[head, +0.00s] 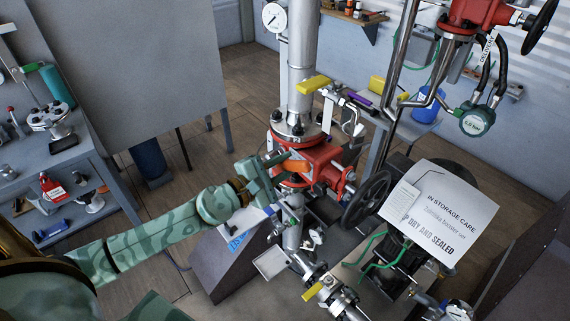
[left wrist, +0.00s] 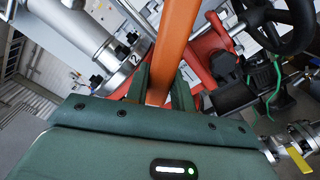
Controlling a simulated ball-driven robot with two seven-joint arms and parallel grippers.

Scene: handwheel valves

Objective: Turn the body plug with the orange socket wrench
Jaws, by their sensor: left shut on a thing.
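The orange socket wrench (head: 295,166) lies against the near left side of the red valve body (head: 323,160) in the head view. My left gripper (head: 268,167) is shut on it. In the left wrist view the orange wrench (left wrist: 176,30) runs from the top edge down between the two green fingers of my left gripper (left wrist: 160,82). The red valve body (left wrist: 205,55) shows behind it there. I cannot make out the body plug, nor tell whether the wrench's socket sits on it. My right gripper is not in view.
A black handwheel (head: 366,200) stands right of the valve body. A steel pipe (head: 301,70) rises above it. A yellow-handled small valve (head: 320,289) is below. A white sign (head: 440,211) stands at right. A bench with tools (head: 62,170) is at left.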

